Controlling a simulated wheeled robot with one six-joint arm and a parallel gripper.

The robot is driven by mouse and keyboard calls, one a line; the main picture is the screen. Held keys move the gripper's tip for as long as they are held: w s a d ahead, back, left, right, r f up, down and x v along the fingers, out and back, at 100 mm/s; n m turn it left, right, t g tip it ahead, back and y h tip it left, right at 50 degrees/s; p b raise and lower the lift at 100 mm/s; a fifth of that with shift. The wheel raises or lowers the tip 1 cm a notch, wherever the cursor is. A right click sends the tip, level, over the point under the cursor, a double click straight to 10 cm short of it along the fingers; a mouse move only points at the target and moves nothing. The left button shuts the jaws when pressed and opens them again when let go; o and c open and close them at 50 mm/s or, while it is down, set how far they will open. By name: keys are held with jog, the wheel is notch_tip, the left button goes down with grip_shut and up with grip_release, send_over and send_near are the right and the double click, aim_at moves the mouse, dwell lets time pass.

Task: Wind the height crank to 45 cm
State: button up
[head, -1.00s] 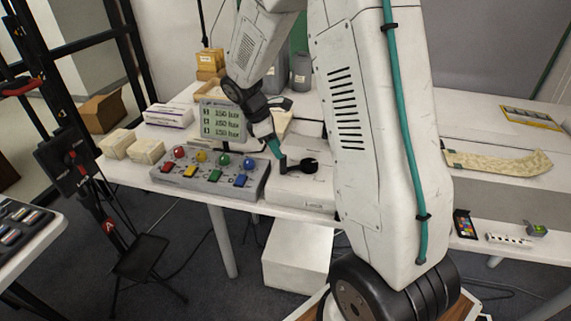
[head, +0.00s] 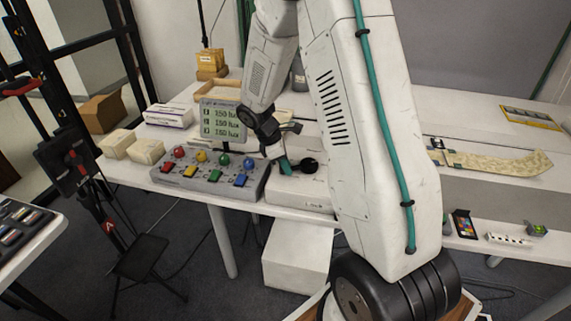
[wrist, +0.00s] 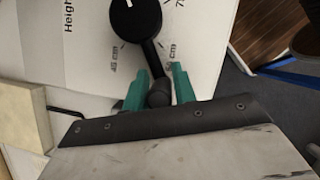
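The height crank (wrist: 124,18) is a black round hub with a short arm ending in a black knob (wrist: 158,91). It sits on a white box (head: 300,197) on the table. In the wrist view its arm points between the printed marks "45 cm" (wrist: 117,60) and what looks like "60 cm" (wrist: 172,53). My gripper (wrist: 160,88) has its teal fingers on both sides of the knob, close against it, and appears shut on it. In the head view my gripper (head: 285,167) hides the knob; the hub (head: 309,166) shows just right of it.
Left of the crank box stands a grey control panel (head: 215,190) with coloured knobs and switches. A display (head: 221,120) reading 150 lux stands behind it. Small boxes (head: 146,151) lie farther left. A patterned strip (head: 500,162) lies on the right.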

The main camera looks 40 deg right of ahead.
grip_shut()
jog(key=shift+w, duration=0.1)
